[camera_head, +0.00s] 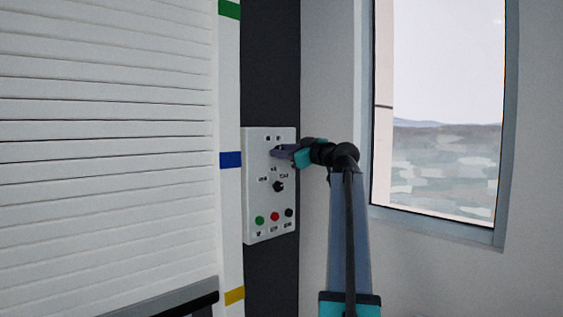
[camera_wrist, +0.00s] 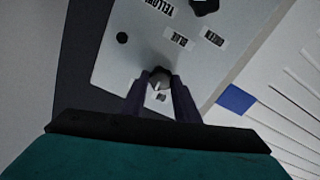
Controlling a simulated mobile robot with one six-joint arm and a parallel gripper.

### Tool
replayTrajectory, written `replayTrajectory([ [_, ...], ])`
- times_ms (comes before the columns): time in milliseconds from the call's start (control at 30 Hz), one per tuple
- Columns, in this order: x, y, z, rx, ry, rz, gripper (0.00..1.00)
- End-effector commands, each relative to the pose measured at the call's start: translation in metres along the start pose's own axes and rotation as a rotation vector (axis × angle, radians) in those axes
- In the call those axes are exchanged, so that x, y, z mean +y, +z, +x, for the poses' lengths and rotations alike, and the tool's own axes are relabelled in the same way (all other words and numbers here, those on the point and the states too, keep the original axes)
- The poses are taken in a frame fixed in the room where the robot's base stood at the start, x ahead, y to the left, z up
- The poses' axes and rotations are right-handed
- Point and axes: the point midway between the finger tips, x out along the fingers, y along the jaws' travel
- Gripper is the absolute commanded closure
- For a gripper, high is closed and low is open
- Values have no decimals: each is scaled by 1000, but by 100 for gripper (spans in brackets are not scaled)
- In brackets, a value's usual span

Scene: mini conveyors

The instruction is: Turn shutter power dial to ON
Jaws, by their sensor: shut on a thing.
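The control panel (camera_head: 252,205) is a light grey plate on a dark column, and it also fills the upper middle of the wrist view (camera_wrist: 112,70). A small label (camera_wrist: 161,97) sits between the fingers, too small to read surely. The dial is largely hidden by my gripper in the head view.
A black selector knob (camera_head: 279,187) with colour labels sits lower on the panel. Green (camera_head: 259,220), red (camera_head: 275,216) and black (camera_head: 289,212) buttons sit below it. A slatted shutter (camera_head: 110,120) stands left; a window (camera_head: 445,120) is right.

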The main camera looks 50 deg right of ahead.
Motion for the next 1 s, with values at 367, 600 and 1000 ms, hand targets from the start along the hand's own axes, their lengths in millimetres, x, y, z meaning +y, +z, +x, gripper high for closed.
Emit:
replayTrajectory([
  [367,0,1,1,6,3,-188,94],
  [600,0,1,1,6,5,-317,94],
  [1000,0,-2,0,6,6,-481,94],
])
